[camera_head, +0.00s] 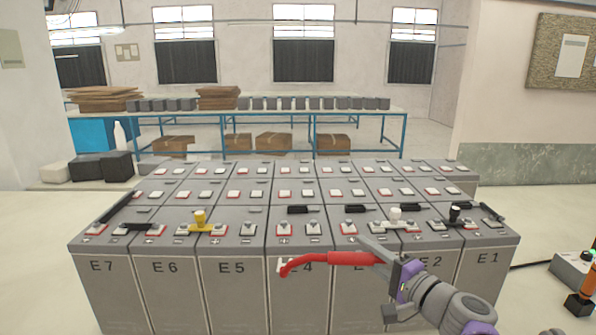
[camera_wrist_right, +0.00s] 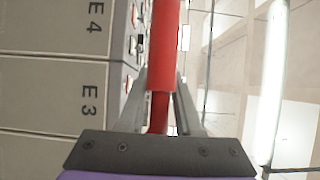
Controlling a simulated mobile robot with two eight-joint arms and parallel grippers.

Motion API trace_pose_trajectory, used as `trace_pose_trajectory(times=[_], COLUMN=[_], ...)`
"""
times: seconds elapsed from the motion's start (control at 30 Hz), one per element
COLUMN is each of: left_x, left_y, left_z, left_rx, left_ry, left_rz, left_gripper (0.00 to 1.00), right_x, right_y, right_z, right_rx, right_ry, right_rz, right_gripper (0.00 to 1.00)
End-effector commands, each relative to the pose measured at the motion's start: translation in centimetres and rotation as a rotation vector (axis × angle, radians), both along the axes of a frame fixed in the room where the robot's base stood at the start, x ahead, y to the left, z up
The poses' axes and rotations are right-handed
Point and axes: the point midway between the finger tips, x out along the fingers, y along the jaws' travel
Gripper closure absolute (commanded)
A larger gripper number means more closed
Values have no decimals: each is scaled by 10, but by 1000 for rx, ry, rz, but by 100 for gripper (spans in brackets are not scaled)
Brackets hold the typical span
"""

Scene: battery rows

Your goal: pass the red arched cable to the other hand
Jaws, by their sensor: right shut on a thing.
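The red arched cable (camera_head: 340,259) is held in front of the battery block, before the cells marked E4 and E3. Its left end bends downward, and a pale end piece shows there. My right gripper (camera_head: 378,253) is shut on the cable near its right end. In the right wrist view the red cable (camera_wrist_right: 163,60) runs up between the two fingers of my right gripper (camera_wrist_right: 160,95). My left gripper is not in either view.
The grey battery rows (camera_head: 235,268) fill the middle, with terminals, black links, a yellow cap (camera_head: 199,217) and a white cap (camera_head: 395,214) on top. A blue-framed table (camera_head: 222,130) stands behind. A grey box (camera_head: 572,268) is at the right. Floor shows at the left.

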Motion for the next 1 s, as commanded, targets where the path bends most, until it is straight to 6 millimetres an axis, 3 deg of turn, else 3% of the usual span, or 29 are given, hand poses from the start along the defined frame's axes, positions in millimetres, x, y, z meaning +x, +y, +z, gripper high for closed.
trace_pose_trajectory(times=[0.2,0.6,0.8,1.0], left_x=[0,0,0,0], left_y=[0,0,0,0], left_z=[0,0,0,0], left_rx=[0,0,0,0], left_ry=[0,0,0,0], left_rz=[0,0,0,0], left_gripper=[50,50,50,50], right_x=[-3,-7,-9,-9], right_y=[-10,-28,-32,-34], right_z=[-83,-213,-250,-261], right_rx=[2,0,-1,1], right_ry=[0,1,0,1], right_rz=[-78,-205,-241,-254], right_gripper=[100,100,100,100])
